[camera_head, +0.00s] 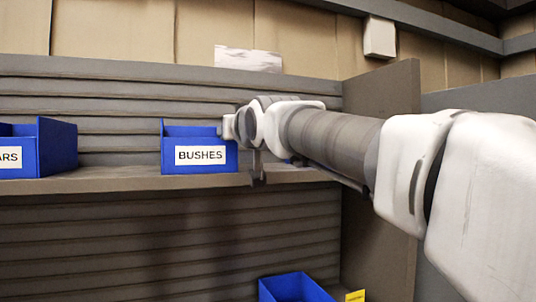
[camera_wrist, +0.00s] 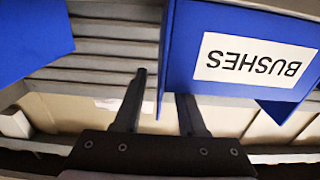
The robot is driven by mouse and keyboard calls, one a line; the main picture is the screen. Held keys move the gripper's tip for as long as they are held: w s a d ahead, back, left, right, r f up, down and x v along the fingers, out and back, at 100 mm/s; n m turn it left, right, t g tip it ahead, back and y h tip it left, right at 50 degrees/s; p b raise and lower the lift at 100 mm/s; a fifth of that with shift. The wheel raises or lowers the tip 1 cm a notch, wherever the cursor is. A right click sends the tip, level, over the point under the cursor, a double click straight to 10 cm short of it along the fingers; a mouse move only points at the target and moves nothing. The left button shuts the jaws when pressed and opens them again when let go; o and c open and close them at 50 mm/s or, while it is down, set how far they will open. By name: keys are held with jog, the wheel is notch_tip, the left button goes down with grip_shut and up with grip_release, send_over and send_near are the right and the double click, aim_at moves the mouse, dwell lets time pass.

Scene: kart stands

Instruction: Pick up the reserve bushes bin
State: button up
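A blue bin with a white BUSHES label (camera_head: 201,155) stands on the upper shelf in the head view. In the wrist view this bin (camera_wrist: 188,40) is upside down at the upper right. My gripper (camera_wrist: 161,84) is open, its dark fingers spread either side of the bin's side wall; one fingertip is partly hidden behind the front panel. I cannot tell whether either finger touches it. In the head view my gripper (camera_head: 257,172) is at the bin's right end. Another blue bin (camera_head: 290,287), lower right, has a yellow tag (camera_head: 355,296) beside it. No label reads "reserve".
A blue bin with a label ending in ARS (camera_head: 58,147) stands left on the upper shelf (camera_head: 110,183). Another blue bin (camera_wrist: 30,35) fills the wrist view's upper left corner. A grey upright panel (camera_head: 385,100) rises on the right. The shelf between the left bins is clear.

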jog(key=shift+w, duration=0.2)
jog(key=shift+s, duration=0.2)
jog(key=shift+c, duration=0.7)
grip_shut()
dwell(0.3)
jog(key=shift+r, duration=0.2)
